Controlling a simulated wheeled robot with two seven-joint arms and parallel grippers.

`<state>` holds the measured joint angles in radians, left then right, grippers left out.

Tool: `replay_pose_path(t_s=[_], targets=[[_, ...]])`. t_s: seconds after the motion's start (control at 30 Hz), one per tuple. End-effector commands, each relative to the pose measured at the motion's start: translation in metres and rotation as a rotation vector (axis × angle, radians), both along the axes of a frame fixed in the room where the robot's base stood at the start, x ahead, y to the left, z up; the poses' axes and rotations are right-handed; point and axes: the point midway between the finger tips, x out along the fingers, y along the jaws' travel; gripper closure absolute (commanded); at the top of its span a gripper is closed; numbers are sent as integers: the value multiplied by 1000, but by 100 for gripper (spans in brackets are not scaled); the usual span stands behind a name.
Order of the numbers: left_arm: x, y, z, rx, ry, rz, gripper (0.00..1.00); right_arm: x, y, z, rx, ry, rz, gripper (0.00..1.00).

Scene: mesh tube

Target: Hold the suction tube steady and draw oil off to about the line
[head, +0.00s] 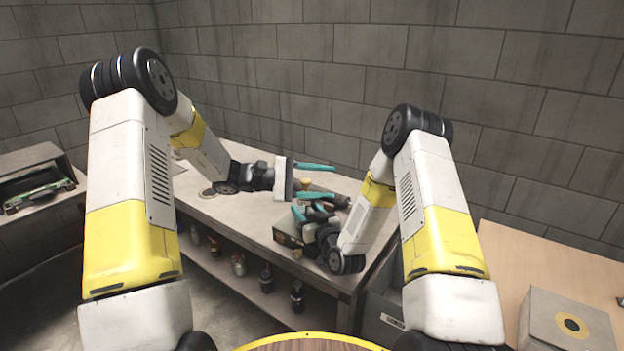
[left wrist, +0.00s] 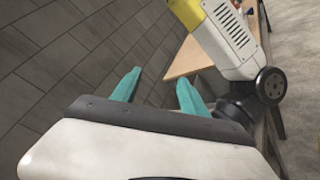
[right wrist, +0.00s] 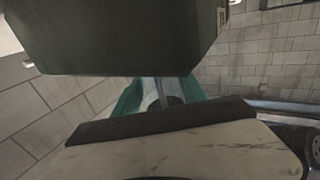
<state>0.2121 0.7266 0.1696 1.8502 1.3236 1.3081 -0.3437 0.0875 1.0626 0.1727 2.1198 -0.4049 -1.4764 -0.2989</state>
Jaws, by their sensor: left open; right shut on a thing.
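My left gripper (head: 316,182) is open and empty above the workbench, its teal fingers apart; they also show spread in the left wrist view (left wrist: 158,88). My right gripper (head: 310,212) is lower, beside a dark olive box (head: 287,236) on the bench. In the right wrist view its teal fingers (right wrist: 160,97) are on either side of a thin grey upright piece (right wrist: 161,90), which looks like the suction tube. The box (right wrist: 120,38) fills the top of that view. The oil, the line and the tube's lower end are hidden.
The grey workbench (head: 225,207) has several bottles and cans on its lower shelf (head: 225,268). Dark items (head: 340,200) lie behind the grippers. A block wall closes the back.

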Motion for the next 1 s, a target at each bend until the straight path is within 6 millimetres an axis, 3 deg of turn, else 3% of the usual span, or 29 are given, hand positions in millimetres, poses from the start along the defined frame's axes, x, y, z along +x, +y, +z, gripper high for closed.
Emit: replay_pose_path(t_s=[0.2,0.33,0.5,0.67,1.0], targets=[[22,52,-16,-245,478,413,48,0,0,0,0,-1,0,99],[27,83,-32,-354,685,591,48,0,0,0,0,-1,0,99],[28,106,-47,-434,828,715,48,0,0,0,0,-1,0,99],[34,104,-51,-453,861,743,48,0,0,0,0,-1,0,99],[80,58,-50,-452,856,738,48,0,0,0,0,-1,0,99]])
